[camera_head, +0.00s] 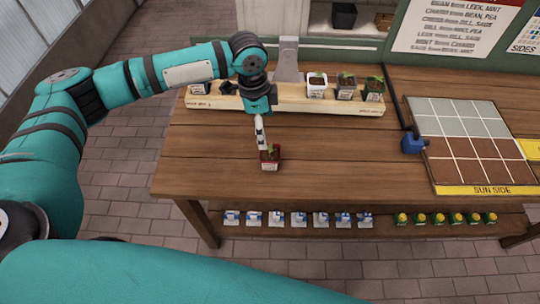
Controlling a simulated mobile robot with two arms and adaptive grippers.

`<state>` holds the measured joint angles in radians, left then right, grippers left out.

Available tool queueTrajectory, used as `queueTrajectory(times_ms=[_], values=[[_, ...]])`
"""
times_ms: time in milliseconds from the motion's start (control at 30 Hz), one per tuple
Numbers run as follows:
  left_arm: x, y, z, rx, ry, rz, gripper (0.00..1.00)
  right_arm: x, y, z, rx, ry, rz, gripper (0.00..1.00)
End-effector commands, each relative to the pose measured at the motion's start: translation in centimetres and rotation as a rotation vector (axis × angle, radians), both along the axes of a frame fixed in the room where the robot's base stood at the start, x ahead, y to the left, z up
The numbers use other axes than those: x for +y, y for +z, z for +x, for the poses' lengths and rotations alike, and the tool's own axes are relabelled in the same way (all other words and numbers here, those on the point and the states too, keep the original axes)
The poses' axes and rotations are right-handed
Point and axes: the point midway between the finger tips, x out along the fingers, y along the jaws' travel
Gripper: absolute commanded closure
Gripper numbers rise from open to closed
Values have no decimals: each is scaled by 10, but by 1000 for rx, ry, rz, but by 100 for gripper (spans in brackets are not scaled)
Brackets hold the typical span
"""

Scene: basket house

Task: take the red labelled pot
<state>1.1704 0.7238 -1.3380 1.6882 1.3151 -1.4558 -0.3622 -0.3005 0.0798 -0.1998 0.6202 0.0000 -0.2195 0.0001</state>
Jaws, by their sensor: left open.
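A small pot (270,163) with a red rim and body and a white label stands upright on the wooden table (330,165), towards its front edge. A green seedling grows from it. My left gripper (263,147) points down from above, its pale fingers at the back left of the pot's top, by the seedling. The jaws are open. Whether the fingers touch the pot or sit around its rim is too small to tell. My right gripper is not in view.
A wooden rack (297,101) behind holds several seedling pots; my left arm hides part of it. A gridded board (468,176) lies at right, with a blue object (413,143) beside it. A lower shelf (380,228) holds small items.

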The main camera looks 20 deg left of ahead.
Motion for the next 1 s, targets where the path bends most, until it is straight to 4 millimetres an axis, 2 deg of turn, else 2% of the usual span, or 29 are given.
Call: queueTrajectory(times_ms=[200,300,567,733,833,1000], values=[[-6,-46,1,2,0,0,14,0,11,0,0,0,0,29],[-8,-61,2,1,-1,-1,14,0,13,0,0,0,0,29],[-12,-80,1,0,-2,-1,14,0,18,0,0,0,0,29],[-17,-103,-2,1,-2,1,14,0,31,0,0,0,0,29],[-18,-118,-1,0,-1,-1,14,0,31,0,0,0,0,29],[-18,-126,0,-2,-2,0,14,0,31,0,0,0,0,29]])
